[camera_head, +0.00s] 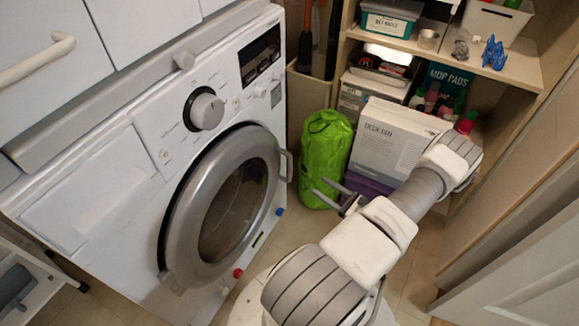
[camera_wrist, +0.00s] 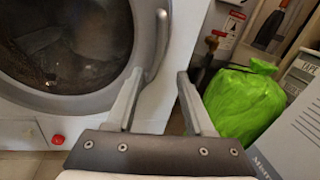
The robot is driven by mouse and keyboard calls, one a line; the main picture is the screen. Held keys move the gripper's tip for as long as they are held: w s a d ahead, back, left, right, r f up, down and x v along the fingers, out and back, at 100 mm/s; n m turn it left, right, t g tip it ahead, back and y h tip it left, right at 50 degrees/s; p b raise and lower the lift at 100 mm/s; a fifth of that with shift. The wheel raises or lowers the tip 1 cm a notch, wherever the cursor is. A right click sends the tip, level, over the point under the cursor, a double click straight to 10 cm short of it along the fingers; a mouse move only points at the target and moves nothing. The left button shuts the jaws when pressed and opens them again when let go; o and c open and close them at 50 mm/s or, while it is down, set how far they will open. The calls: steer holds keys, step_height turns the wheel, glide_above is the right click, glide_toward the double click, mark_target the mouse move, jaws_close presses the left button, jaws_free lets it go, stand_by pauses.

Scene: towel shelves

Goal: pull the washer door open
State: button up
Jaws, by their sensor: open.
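The white washer (camera_head: 120,190) stands at the left in the head view. Its round grey-rimmed door (camera_head: 225,205) looks shut, with dark glass in the middle. The door handle (camera_head: 286,165) is a grey bar on the door's right edge. My gripper (camera_head: 320,190) is open and empty, to the right of the door and a little below the handle in the picture. In the wrist view the door (camera_wrist: 70,45) fills the upper left, and the handle (camera_wrist: 161,45) shows just beyond and between the open fingers of my gripper (camera_wrist: 158,92). The fingers do not appear to touch the handle.
A green bag (camera_head: 324,158) stands on the floor right of the washer, close to my gripper. A white box (camera_head: 392,143) and a wooden shelf (camera_head: 520,68) with several items are behind my arm. A white panel (camera_head: 515,270) stands at the lower right.

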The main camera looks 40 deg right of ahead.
mark_target(292, 167)
steer(key=w+b, duration=0.1)
steer(key=w, duration=0.8)
steer(key=w+a+b, duration=0.1)
steer(key=w, duration=0.4)
steer(key=shift+a+b, duration=0.1)
steer(key=shift+b, duration=0.2)
jaws_close()
stand_by(0.6)
